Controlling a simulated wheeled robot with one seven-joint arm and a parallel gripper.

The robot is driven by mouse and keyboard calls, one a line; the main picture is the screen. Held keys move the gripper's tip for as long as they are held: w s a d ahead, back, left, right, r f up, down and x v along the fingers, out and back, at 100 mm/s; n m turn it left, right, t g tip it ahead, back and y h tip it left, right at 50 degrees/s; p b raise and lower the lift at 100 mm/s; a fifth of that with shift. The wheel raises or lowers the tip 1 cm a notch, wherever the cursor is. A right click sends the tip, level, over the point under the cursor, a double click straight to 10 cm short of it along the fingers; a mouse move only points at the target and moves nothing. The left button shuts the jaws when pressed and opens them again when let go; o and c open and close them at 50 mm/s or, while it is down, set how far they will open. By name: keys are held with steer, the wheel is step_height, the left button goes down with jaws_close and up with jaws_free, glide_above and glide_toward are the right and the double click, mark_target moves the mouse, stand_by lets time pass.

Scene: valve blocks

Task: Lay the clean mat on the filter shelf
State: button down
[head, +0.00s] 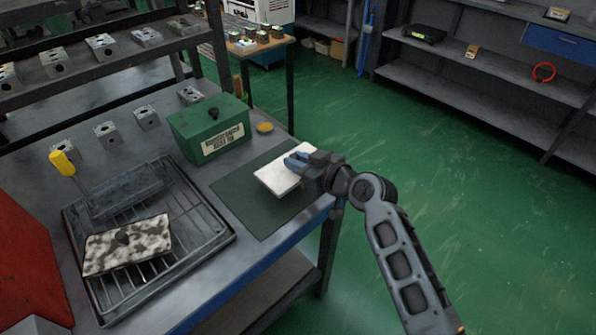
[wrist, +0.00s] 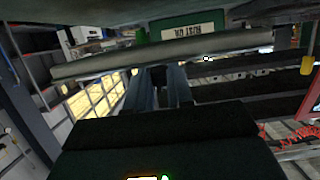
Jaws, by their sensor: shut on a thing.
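The clean mat (head: 274,180) is a pale, flat, square pad over the dark green bench mat (head: 236,192). My gripper (head: 298,160), with blue fingertips, is shut on its right edge. I cannot tell whether the pad touches the surface below. In the wrist view the clean mat (wrist: 160,58) shows edge-on, a grey band across the fingers (wrist: 158,88). A wire rack in a metal tray (head: 197,219) lies left on the bench. A dark-blotched white mat (head: 105,251) with a black knob lies on it. I cannot tell which surface is the filter shelf.
A green labelled box (head: 208,128) stands behind the tray, with a small yellow dish (head: 264,127) beside it. A yellow-handled tool (head: 62,163) leans at the dark slab (head: 130,189) in the tray. A red object (head: 25,255) is at the far left. The floor at right is clear.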

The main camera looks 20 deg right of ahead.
steer(key=shift+f, duration=1.95)
steer(key=shift+f, duration=0.25)
steer(key=c, duration=1)
jaws_free()
steer(key=shift+r, duration=0.1)
steer(key=shift+r, duration=0.15)
steer(key=b+v, duration=0.1)
steer(key=v, duration=1.1)
